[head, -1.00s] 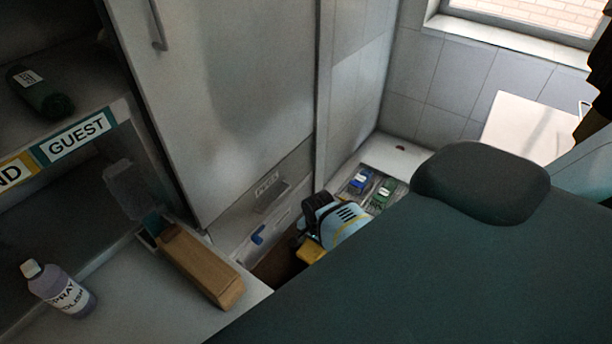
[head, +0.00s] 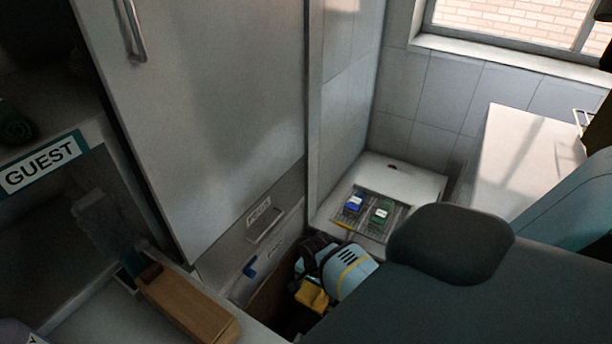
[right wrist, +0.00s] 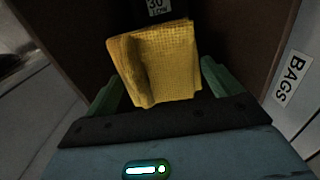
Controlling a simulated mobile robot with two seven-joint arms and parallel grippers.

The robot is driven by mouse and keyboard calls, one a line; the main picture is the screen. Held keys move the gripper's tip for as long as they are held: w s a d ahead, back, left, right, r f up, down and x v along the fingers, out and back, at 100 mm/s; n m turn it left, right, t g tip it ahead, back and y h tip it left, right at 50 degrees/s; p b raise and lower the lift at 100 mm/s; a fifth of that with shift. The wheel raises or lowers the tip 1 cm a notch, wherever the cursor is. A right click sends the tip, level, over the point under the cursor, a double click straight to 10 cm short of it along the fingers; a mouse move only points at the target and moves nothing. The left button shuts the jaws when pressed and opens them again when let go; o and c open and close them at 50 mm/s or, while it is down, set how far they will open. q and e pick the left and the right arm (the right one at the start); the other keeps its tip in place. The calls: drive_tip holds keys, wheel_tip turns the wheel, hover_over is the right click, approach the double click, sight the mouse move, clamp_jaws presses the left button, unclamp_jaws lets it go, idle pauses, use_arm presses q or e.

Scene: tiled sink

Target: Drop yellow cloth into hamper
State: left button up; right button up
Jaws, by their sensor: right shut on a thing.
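My right gripper (head: 318,280), light blue and black, is shut on the yellow cloth (head: 311,295). In the right wrist view the folded, textured cloth (right wrist: 158,62) sits between the green fingers. A brown-walled open container, which looks like the hamper (head: 272,298), lies below and around the gripper in the head view. Its dark brown walls (right wrist: 75,35) surround the cloth in the right wrist view. I cannot tell how deep the cloth hangs in it. My left gripper is not in view.
A wooden block-like box (head: 190,305) lies on the counter left of the container. A tall grey cabinet door (head: 205,110) stands behind. A ledge (head: 405,185) bears a tray with blue and green items. A BAGS label (right wrist: 292,78) is beside the container.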

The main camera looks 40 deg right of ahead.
drive_tip(key=shift+r, duration=0.1)
drive_tip(key=o, duration=0.7)
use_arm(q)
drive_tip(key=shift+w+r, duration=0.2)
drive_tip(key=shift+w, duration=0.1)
use_arm(e)
wheel_tip(320, 180, up, 7)
drive_tip(key=shift+w+p, duration=0.15)
drive_tip(key=shift+p, duration=1)
drive_tip(key=shift+r, duration=0.45)
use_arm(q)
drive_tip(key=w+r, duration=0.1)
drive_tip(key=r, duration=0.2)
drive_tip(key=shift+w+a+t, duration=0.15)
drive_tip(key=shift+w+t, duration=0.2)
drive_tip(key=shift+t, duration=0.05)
use_arm(e)
drive_tip(key=shift+f, duration=0.1)
